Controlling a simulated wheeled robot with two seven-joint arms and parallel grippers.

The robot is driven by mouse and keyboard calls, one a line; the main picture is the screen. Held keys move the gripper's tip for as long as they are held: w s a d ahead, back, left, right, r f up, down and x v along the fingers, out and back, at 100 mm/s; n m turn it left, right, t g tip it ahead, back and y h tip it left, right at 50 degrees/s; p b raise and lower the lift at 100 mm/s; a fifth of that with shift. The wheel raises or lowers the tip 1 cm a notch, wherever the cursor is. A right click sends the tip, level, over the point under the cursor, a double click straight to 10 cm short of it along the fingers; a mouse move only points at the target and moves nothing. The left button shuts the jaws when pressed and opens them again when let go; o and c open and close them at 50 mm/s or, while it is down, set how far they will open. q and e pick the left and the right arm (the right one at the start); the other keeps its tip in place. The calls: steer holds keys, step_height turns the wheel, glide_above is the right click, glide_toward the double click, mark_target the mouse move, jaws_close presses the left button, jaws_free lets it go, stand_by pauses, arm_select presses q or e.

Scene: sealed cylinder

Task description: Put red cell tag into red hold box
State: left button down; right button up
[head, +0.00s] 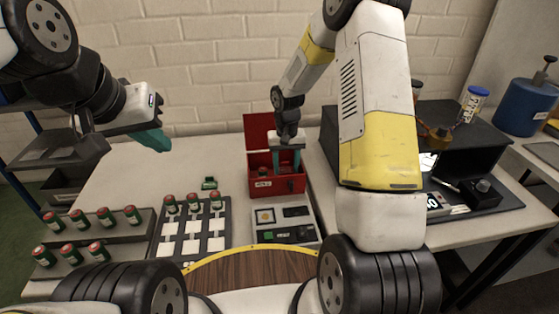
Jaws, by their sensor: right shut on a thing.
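The red hold box (262,187) stands on the table in the middle of the head view, with its red lid (257,128) raised at the back. My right gripper (287,162) points down over the box, its teal fingertips inside or just above the opening. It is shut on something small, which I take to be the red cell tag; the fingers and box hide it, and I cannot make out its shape. My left gripper (152,139) hangs above the table at the left, away from the box; its fingers show from the side, so their gap is unclear.
Several green, red-capped cells stand in a dark rack (142,231) and a white-slotted tray (222,245). A small green item (209,184) lies near the box. A panel (297,213) is in front of the box. A black case (466,160) and blue canister (525,107) are at right.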

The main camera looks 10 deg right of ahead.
mark_target(286, 171)
steer(key=shift+f, duration=1.9)
steer(key=shift+f, duration=0.15)
steer(key=o, duration=1)
steer(key=shift+o, duration=0.2)
